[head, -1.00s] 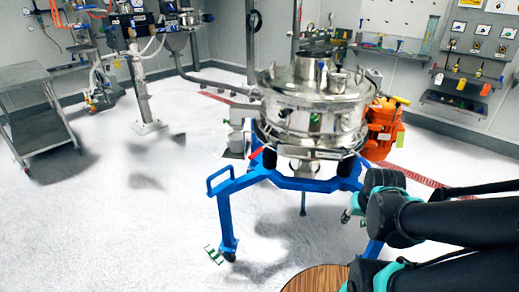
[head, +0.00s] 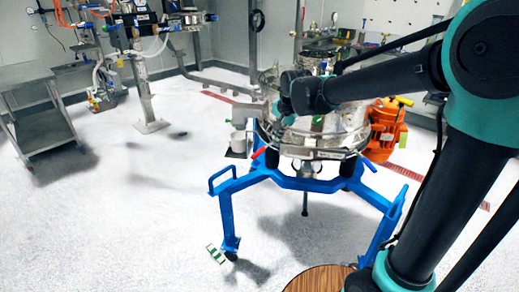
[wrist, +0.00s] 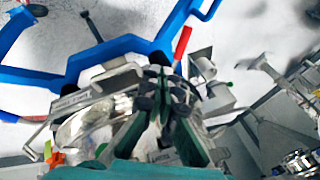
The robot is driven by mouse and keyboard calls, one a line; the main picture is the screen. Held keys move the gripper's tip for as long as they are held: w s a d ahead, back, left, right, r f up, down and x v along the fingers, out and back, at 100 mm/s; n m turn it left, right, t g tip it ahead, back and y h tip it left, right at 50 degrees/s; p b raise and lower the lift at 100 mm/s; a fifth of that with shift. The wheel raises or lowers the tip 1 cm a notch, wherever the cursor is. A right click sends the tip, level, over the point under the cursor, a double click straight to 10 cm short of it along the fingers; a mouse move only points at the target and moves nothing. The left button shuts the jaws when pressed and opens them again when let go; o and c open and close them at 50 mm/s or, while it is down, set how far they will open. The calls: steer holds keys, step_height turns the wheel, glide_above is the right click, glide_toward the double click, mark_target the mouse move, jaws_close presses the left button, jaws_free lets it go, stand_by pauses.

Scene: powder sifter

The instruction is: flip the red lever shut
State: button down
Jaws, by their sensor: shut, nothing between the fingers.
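The red lever (head: 259,152) sticks out at the left front side of the steel sifter (head: 325,155), just above the blue frame. In the wrist view the red lever (wrist: 183,42) stands out past the fingertips, slightly right of them, with a visible gap in the picture. My gripper (wrist: 160,72) is shut and empty, over the sifter's rim. In the head view my arm's end covers part of the sifter's top, and the fingertips are hard to make out.
The blue frame (head: 290,183) holds the sifter up. An orange motor (head: 383,130) is on the sifter's right. A grey cart (head: 40,118) stands far left. A round wooden top (head: 320,279) is at the front. The white floor at the left is open.

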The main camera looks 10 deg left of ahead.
mark_target(258, 152)
steer(key=shift+m, duration=0.3)
steer(key=a, duration=0.1)
steer(key=a+r, duration=0.1)
steer(key=a, duration=0.2)
steer(key=shift+w+a+r, duration=0.25)
steer(key=shift+w+a, duration=0.05)
steer(key=shift+w, duration=0.1)
steer(key=x, duration=1.4)
steer(key=shift+a, duration=0.15)
